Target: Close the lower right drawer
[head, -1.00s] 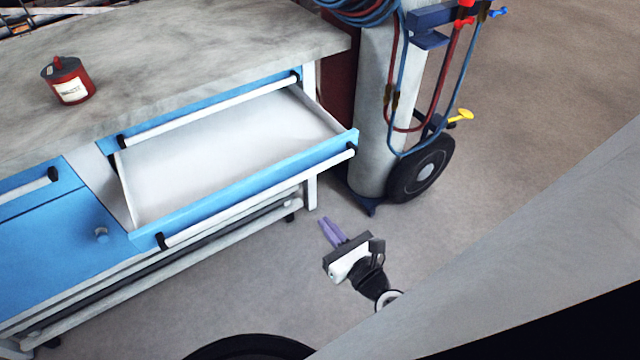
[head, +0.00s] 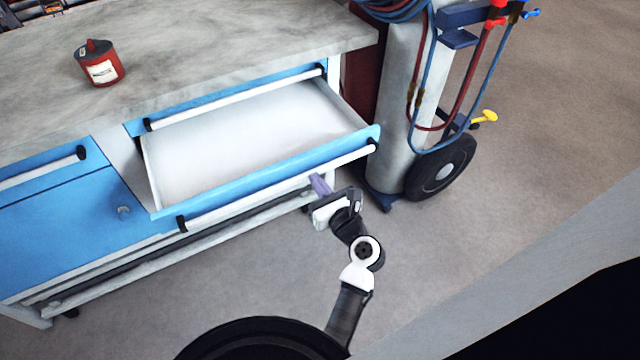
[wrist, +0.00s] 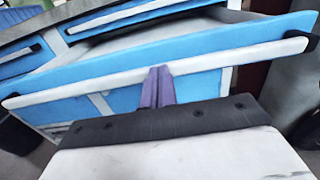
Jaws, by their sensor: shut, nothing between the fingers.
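The lower right drawer (head: 255,175) stands open and empty below the shut upper drawer in the workbench, with a blue front and a long white handle bar on black end mounts. In the wrist view its blue front (wrist: 110,68) and white handle (wrist: 230,58) span the picture. My gripper (head: 319,184) is shut and empty, its purple fingers together, just in front of the handle's right part. In the wrist view the fingertips (wrist: 158,72) overlap the handle bar; I cannot tell whether they touch it.
A grey worktop (head: 200,50) carries a red canister (head: 101,64). A blue cupboard door (head: 70,230) is on the left. A gas cylinder trolley (head: 440,172) with red and blue hoses stands right of the bench. The floor in front is clear.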

